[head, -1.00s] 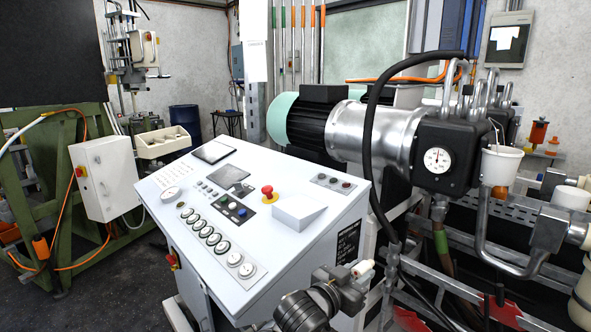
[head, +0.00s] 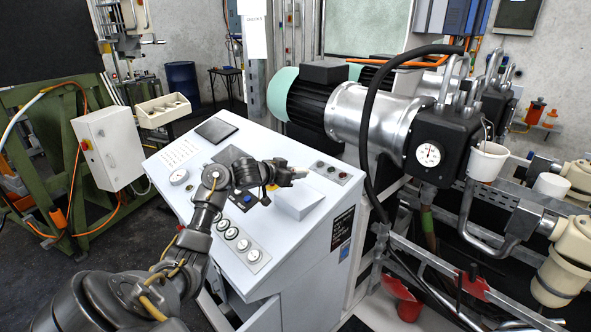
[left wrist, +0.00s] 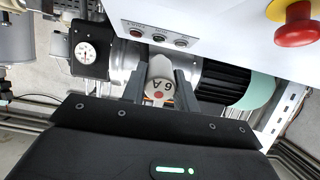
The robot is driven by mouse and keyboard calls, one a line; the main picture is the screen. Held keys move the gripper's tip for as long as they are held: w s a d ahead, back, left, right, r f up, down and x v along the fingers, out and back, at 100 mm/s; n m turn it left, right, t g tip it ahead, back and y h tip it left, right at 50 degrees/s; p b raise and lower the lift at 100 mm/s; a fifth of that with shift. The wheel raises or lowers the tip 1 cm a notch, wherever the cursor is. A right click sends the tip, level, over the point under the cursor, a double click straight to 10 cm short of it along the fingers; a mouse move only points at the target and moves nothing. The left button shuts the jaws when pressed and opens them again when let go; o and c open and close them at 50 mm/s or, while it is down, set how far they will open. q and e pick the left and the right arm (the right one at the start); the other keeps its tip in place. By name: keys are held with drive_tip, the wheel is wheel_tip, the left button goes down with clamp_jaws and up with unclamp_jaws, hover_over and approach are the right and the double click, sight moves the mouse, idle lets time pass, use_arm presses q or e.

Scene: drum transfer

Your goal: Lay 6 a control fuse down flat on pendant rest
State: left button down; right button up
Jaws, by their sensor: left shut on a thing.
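The control fuse (left wrist: 161,73) is a pale cylinder with a red dot and "6 A" on it. My left gripper (left wrist: 160,90) is shut on it, with one finger on each side. In the head view the left gripper (head: 280,175) is over the console's right part, and the fuse's pale end (head: 299,173) shows at its tip. Just below it in that view is a white sloped block (head: 298,204) on the console; I cannot tell for sure whether this is the pendant rest. The fuse appears above the console, apart from it. My right gripper is not in view.
The white console (head: 292,250) carries gauges and buttons; my left arm hides part of it. A red stop button (left wrist: 294,24) shows in the wrist view. A black hose (head: 372,130) and a motor with a gauge (head: 430,154) stand right. A cream bin (head: 164,110) is at left.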

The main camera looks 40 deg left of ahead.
sight(295, 197)
use_arm(q)
drive_tip(key=shift+d+f, duration=0.15)
drive_tip(key=shift+f, duration=3.15)
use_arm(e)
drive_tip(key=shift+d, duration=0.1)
use_arm(q)
drive_tip(key=c, duration=1)
unclamp_jaws()
drive_tip(key=shift+c, duration=0.2)
drive_tip(key=shift+o, duration=0.2)
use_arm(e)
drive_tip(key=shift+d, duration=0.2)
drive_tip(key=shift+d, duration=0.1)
